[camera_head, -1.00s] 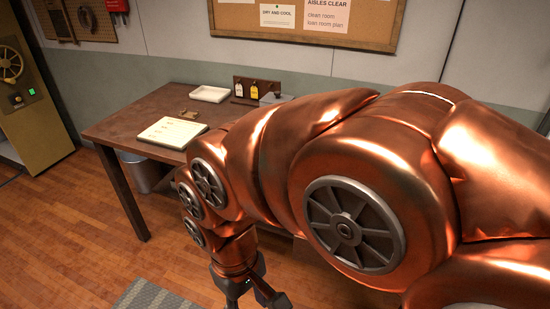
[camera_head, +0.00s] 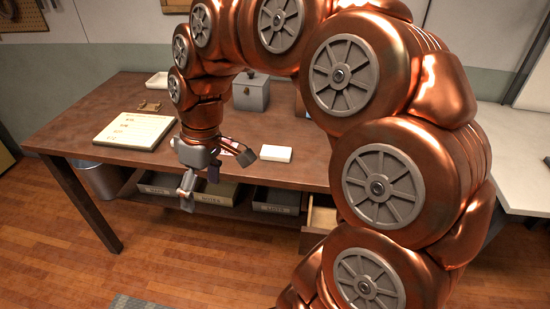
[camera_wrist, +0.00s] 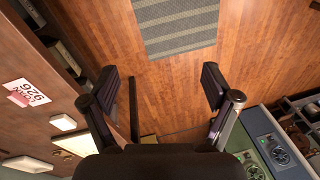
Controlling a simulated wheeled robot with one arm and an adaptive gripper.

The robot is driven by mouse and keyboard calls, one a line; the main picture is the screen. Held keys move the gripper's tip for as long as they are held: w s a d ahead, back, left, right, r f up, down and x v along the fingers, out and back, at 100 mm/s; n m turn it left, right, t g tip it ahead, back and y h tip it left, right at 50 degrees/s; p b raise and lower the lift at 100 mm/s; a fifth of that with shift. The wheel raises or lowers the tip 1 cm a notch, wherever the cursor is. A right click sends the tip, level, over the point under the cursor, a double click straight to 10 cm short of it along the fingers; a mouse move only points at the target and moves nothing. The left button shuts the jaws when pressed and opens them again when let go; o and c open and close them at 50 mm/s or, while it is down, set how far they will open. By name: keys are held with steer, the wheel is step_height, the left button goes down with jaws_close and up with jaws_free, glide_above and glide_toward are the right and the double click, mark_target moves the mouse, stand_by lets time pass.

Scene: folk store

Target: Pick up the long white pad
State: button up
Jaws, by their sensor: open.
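A small oblong white pad (camera_head: 276,154) lies on the brown table near its front edge, just right of my gripper (camera_head: 215,170). A larger, flat cream-white pad (camera_head: 134,130) with faint marks lies left of my gripper. I cannot tell for sure which is the long white pad. In the wrist view my gripper (camera_wrist: 160,88) is open, with nothing between its fingers. It hangs by the table's front edge, touching neither pad. A white pad (camera_wrist: 63,122) and the cream one (camera_wrist: 75,144) show at the left there.
The table (camera_head: 85,120) also holds a white tray (camera_head: 157,80), a grey box (camera_head: 251,93) and a card marked 926 (camera_wrist: 27,92). Dark bins (camera_head: 217,193) and an open drawer (camera_head: 320,215) are below.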

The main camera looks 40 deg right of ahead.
steer(key=w+d+f+n+t+y+b, duration=0.1)
steer(key=w+d+b, duration=0.1)
steer(key=w+d, duration=0.6)
steer(key=n+t+b, duration=0.1)
steer(key=t+b, duration=0.2)
steer(key=b, duration=0.1)
glide_toward(277, 151)
steer(key=shift+w+a+f+h, duration=0.25)
steer(key=shift+w+f+h, duration=0.05)
steer(key=shift+w+f, duration=0.3)
steer(key=shift+f+p, duration=0.15)
steer(key=shift+p, duration=0.15)
steer(key=shift+x, duration=1.1)
steer(key=shift+w+a+f+p, duration=0.1)
steer(key=shift+a+f+p, duration=0.25)
steer(key=shift+f+p, duration=0.3)
steer(key=x, duration=0.3)
steer(key=shift+a+f+p, duration=0.1)
steer(key=shift+a+p, duration=0.05)
steer(key=shift+p, duration=0.15)
steer(key=shift+f, duration=0.25)
